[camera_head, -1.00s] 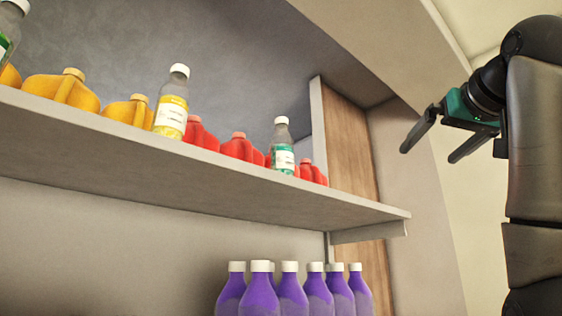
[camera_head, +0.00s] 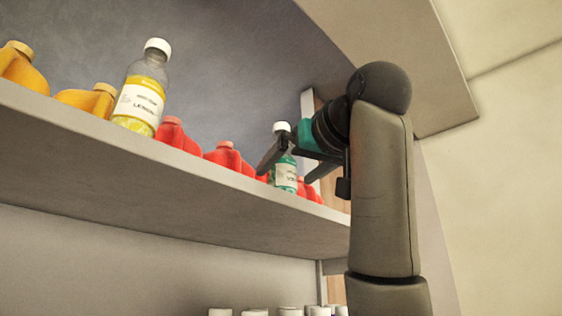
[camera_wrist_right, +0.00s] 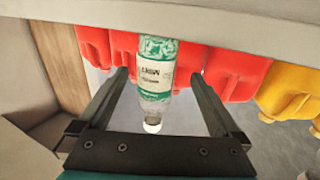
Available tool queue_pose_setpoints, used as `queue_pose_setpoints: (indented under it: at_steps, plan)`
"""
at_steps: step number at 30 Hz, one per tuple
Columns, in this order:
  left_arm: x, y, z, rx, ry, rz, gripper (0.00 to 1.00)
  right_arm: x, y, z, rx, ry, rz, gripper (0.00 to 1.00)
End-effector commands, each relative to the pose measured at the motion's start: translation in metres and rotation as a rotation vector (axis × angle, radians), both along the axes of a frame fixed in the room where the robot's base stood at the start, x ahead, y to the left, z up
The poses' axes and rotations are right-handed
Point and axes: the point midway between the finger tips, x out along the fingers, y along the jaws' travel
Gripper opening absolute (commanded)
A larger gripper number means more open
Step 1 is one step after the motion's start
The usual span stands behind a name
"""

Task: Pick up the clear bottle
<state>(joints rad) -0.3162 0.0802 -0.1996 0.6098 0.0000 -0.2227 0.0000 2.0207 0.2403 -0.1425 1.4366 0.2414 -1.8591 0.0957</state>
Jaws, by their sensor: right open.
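A clear bottle with a green and white label and a white cap (camera_head: 286,173) stands near the right end of the shelf among red jugs. It shows in the right wrist view (camera_wrist_right: 156,76), upside down there, between the fingers. My right gripper (camera_head: 286,175) is open, with one finger to each side of this bottle and visible gaps between fingers and bottle in the wrist view. Another clear bottle with yellow contents and a white label (camera_head: 139,98) stands further left on the shelf. My left gripper is not in view.
The shelf (camera_head: 180,180) carries red jugs (camera_head: 224,156) close beside the green-labelled bottle and orange jugs (camera_head: 22,68) at the left. White caps of several bottles (camera_head: 290,311) show below the shelf. A wooden panel (camera_wrist_right: 56,63) stands beyond the shelf's end.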

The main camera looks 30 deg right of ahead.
Motion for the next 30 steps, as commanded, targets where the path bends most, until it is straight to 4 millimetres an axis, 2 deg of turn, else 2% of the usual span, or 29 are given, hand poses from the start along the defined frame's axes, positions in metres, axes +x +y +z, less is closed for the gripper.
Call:
queue_pose_setpoints:
  at_steps: [3,7,11,21,30]
  plan:
    - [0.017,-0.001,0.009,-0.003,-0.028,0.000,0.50,0.017,-0.001,0.001,0.000,0.003,-0.001,1.00]
    - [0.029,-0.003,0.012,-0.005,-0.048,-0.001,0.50,0.024,-0.002,0.000,0.000,0.001,-0.001,1.00]
    - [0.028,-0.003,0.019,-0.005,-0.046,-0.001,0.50,0.033,-0.003,0.002,0.000,0.002,-0.002,1.00]
    - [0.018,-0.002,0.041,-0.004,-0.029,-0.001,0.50,0.073,-0.008,0.004,0.000,0.003,-0.001,1.00]
    - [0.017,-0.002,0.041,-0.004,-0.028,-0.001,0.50,0.076,-0.007,0.003,0.000,0.000,-0.001,0.99]
